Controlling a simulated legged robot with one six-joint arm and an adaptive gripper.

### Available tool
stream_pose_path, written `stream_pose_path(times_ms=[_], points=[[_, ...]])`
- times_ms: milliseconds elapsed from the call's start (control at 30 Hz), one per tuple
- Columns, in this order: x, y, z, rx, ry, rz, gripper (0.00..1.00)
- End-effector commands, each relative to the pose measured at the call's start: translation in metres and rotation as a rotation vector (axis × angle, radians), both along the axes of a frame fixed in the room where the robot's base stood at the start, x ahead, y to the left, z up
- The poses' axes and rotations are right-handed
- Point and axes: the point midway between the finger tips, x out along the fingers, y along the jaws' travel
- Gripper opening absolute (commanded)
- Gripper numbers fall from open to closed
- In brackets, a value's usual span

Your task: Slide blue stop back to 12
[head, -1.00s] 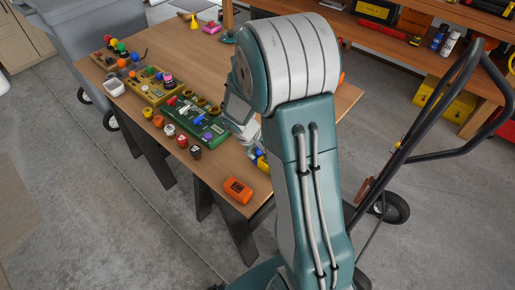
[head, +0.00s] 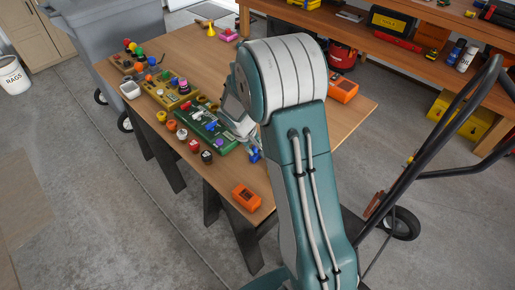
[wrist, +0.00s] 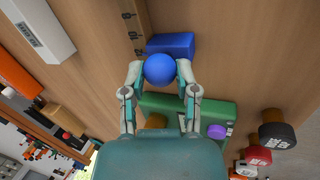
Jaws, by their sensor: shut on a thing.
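The blue stop shows in the wrist view as a blue block (wrist: 172,44) with a round blue ball knob (wrist: 160,69). My gripper (wrist: 160,74) is shut on the ball knob, one finger on each side. In the head view the blue stop (head: 255,155) shows small on the table beside my gripper (head: 251,143), which my arm partly hides.
The green board (head: 205,122) with knobs is close to my gripper. Red (head: 194,146) and black (head: 207,157) knobs stand at the table's near edge. An orange device (head: 246,197) lies at the near corner, another (head: 343,88) at the back. A hand truck (head: 430,140) stands right of the table.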

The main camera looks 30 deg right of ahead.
Motion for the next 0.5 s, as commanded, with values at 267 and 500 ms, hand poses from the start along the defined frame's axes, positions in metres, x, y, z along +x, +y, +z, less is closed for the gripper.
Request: stream_pose_path(times_ms=[267, 500], points=[[0.0012, 0.0014, -0.001, 0.003, -0.004, 0.004, 0.74], [0.0009, 0.0007, 0.0, 0.002, -0.004, 0.003, 0.74]])
